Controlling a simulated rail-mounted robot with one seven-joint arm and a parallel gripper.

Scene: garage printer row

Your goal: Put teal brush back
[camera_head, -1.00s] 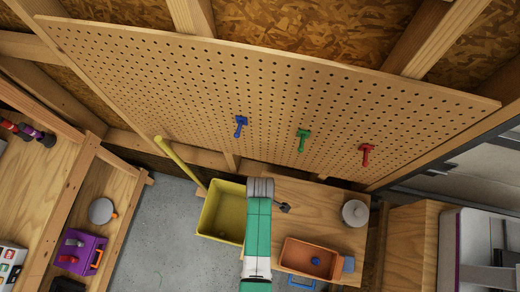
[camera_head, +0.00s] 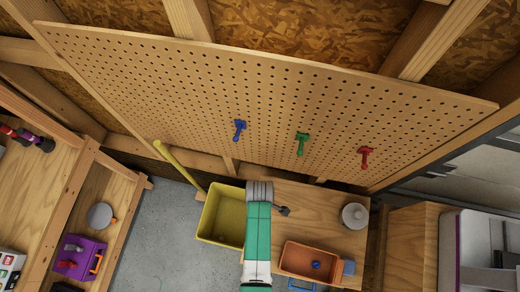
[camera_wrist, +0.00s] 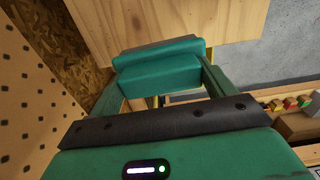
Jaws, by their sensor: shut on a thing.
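In the wrist view my gripper (camera_wrist: 160,62) reaches forward with two dark green fingers. Between their far ends is a teal, block-shaped piece with a dark grey upper edge, which I take for the teal brush (camera_wrist: 158,73); the picture alone does not clearly separate it from the finger pads. The pegboard (camera_head: 330,110) carries a blue holder (camera_head: 239,130), a green holder (camera_head: 301,144) and a red holder (camera_head: 366,157).
A yellow bin (camera_head: 222,216) stands left of my arm. The wooden bench (camera_head: 310,215) holds a small dark tool (camera_head: 283,211), a round pale lidded jar (camera_head: 355,214) and an orange tray (camera_head: 300,271). A yellow pole (camera_head: 178,166) leans near the pegboard. Shelves stand at left.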

